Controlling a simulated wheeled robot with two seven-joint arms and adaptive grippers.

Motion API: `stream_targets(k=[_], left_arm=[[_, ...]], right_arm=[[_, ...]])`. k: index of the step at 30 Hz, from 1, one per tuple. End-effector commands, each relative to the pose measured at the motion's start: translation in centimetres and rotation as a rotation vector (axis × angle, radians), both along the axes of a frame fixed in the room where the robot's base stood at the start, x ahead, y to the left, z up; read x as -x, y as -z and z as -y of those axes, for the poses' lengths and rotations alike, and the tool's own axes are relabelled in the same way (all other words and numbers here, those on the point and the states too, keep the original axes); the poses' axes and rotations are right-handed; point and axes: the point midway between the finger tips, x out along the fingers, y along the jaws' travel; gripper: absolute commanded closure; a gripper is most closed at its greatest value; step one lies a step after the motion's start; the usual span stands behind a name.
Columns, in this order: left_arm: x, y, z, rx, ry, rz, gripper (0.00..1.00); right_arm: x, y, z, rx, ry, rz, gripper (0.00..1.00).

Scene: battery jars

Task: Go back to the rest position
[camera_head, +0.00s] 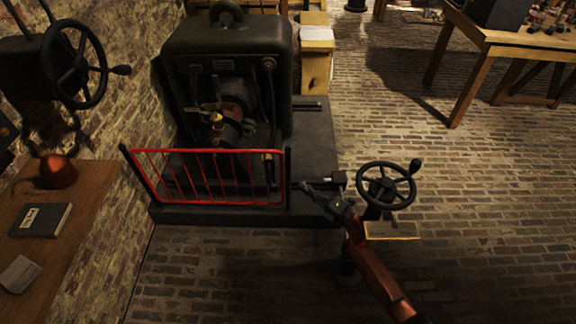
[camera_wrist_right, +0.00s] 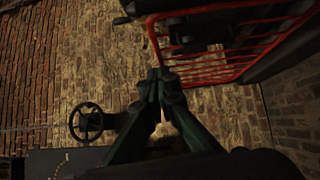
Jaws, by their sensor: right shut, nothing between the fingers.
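My right gripper (camera_head: 318,192) reaches in from the lower right in the head view, on a reddish-brown arm. Its tip is beside the right end of the red railing (camera_head: 215,175), close to a short dark rod on the machine's base. In the right wrist view the gripper (camera_wrist_right: 160,76) shows its fingers together with nothing between them, and the red railing (camera_wrist_right: 228,70) is above and to the right. My left gripper does not show in either view.
A black handwheel (camera_head: 386,186) on a post stands just right of my gripper. A large dark machine (camera_head: 225,50) is behind the railing. A wooden bench (camera_head: 70,235) is at left, under another handwheel (camera_head: 75,65). A table (camera_head: 500,38) stands at upper right. Brick floor (camera_head: 500,180) is clear at right.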

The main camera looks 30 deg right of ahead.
Motion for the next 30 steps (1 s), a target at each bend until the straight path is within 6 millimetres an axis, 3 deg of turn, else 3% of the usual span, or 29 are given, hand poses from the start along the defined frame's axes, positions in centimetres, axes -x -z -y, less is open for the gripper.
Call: stream_targets(k=[11, 17, 20, 23, 30], left_arm=[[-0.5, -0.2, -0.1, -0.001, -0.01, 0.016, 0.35], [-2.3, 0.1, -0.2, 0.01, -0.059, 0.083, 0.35], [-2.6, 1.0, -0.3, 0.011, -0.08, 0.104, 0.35], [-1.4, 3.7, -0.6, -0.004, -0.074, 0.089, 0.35], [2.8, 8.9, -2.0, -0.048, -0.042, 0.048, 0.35]], right_arm=[[0.9, 0.3, 0.0, -0.027, 0.017, -0.032, 1.0], [4.5, 3.5, -0.9, -0.134, 0.089, -0.186, 1.0], [7.3, 6.6, -1.0, -0.189, 0.14, -0.291, 1.0], [11.9, 11.8, 0.5, -0.299, 0.238, -0.434, 1.0], [26.0, 22.5, 2.5, -0.556, 0.5, -0.75, 1.0]])
